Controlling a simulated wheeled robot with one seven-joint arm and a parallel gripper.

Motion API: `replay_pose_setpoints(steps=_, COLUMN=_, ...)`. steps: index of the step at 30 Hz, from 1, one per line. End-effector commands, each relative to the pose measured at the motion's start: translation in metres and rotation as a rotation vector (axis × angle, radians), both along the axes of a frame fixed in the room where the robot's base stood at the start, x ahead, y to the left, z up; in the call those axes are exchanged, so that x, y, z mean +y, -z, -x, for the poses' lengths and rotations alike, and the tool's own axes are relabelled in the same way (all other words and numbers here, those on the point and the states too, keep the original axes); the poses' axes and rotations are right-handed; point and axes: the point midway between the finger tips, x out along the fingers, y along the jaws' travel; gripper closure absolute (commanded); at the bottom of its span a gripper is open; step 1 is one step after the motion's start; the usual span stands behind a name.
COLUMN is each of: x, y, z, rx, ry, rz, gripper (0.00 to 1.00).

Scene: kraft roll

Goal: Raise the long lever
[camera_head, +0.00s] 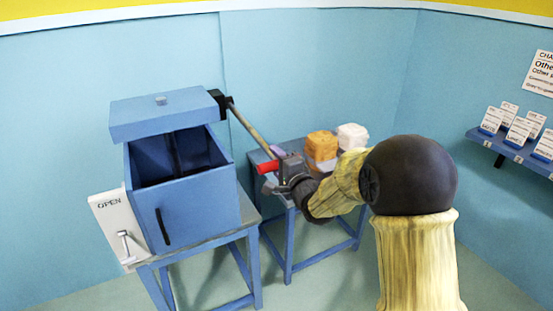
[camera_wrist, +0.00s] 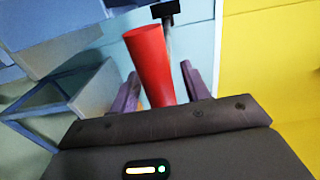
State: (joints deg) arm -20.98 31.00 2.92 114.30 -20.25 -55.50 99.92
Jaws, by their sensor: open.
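The long lever (camera_head: 245,124) is a thin tan rod on a black pivot at the blue box's upper right. It slopes down to the right and ends in a red grip (camera_head: 267,167). My gripper (camera_head: 270,178) is at this red end. In the wrist view, the red grip (camera_wrist: 148,52) stands between the two purple fingers of my gripper (camera_wrist: 160,85). The fingers are open, with a visible gap at the right finger. Whether the left finger touches the grip cannot be told. The grip's lower end is hidden behind the gripper body.
The blue box (camera_head: 195,203) stands on a blue table, its lid (camera_head: 165,113) above the opening. An OPEN sign (camera_head: 110,212) with a small handle is at its left. An orange block (camera_head: 321,145) and a white block (camera_head: 352,136) sit on another table, close behind my gripper.

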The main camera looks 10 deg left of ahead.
Motion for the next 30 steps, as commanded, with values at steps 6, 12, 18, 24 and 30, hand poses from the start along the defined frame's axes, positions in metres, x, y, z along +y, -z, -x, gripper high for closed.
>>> replay_pose_setpoints(steps=6, x=0.002, y=0.000, z=-0.003, rx=-0.001, ry=0.001, rz=-0.001, gripper=0.53)
replay_pose_setpoints(steps=12, x=0.002, y=0.000, z=-0.003, rx=-0.001, ry=0.001, rz=-0.001, gripper=0.73)
replay_pose_setpoints(steps=18, x=0.002, y=0.000, z=-0.002, rx=0.000, ry=0.001, rz=0.000, gripper=1.00)
replay_pose_setpoints(steps=24, x=0.001, y=-0.001, z=-0.002, rx=0.003, ry=0.001, rz=0.003, gripper=1.00)
replay_pose_setpoints(steps=30, x=-0.003, y=-0.010, z=0.000, rx=0.017, ry=0.007, rz=0.014, gripper=1.00)
